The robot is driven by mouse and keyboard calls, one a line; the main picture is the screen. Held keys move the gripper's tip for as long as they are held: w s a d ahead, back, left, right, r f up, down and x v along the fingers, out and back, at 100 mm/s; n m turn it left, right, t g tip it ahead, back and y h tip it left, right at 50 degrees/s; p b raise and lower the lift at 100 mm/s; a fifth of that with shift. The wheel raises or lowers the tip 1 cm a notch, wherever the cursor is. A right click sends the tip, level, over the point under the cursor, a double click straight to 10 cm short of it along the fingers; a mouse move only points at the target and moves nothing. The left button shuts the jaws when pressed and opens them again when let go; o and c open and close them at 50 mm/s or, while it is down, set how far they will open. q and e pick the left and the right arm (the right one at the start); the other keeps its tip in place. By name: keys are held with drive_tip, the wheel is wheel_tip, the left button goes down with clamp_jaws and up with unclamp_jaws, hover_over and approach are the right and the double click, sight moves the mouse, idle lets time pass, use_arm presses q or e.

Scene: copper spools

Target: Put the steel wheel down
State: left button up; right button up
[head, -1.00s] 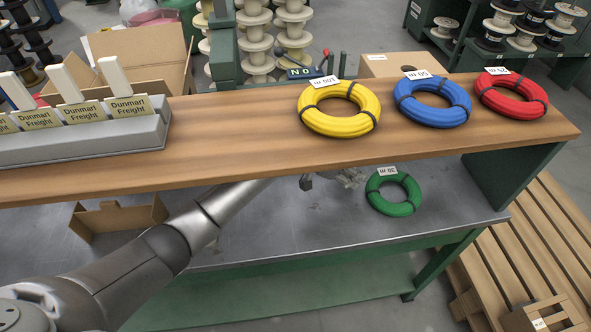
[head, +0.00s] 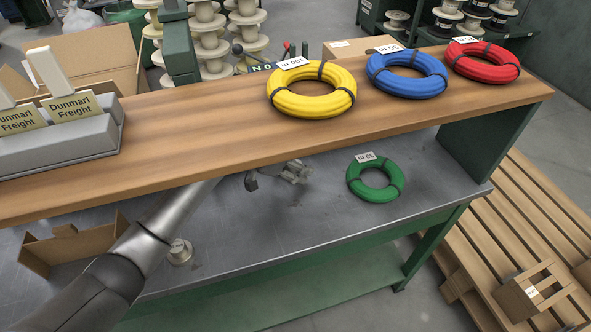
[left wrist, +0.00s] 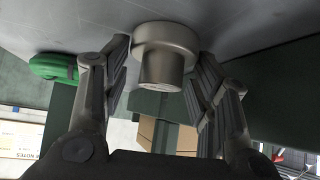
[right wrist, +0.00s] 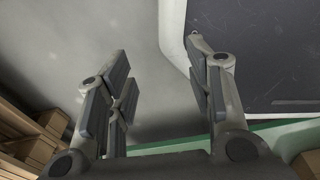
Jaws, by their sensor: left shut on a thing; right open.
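The steel wheel (left wrist: 165,50), a grey round piece with a wide rim and a narrower hub, sits between the fingers of my left gripper (left wrist: 164,70) in the left wrist view. The gripper is shut on it, with the rim close to the grey metal bench top; I cannot tell whether they touch. In the head view my left gripper (head: 275,177) is under the wooden shelf's front edge, low over the bench; the wheel is hard to tell from the fingers there. My right gripper (right wrist: 163,78) is open and empty in the right wrist view.
The metal bench (head: 300,225) has free room in front. On it are a green coil (head: 355,188), a small pale spool (head: 180,252) and a cardboard tray (head: 65,249). The wooden shelf (head: 200,145) above carries yellow, blue and red coils and a grey card holder.

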use_arm(q)
drive_tip(key=o, duration=1.2)
drive_tip(key=shift+o, duration=0.2)
drive_tip(key=shift+a+r, duration=0.1)
drive_tip(key=v, duration=0.4)
drive_tip(key=shift+s+a+r, duration=0.15)
drive_tip(key=shift+a+r, duration=0.1)
drive_tip(key=s+a, duration=0.2)
drive_tip(key=a, duration=0.1)
drive_tip(key=s+a, duration=0.2)
drive_tip(key=a, duration=0.1)
drive_tip(key=s+a+b, duration=0.1)
drive_tip(key=s+a, duration=0.1)
drive_tip(key=a, duration=0.2)
drive_tip(key=shift+s+r, duration=0.1)
drive_tip(key=shift+s, duration=0.3)
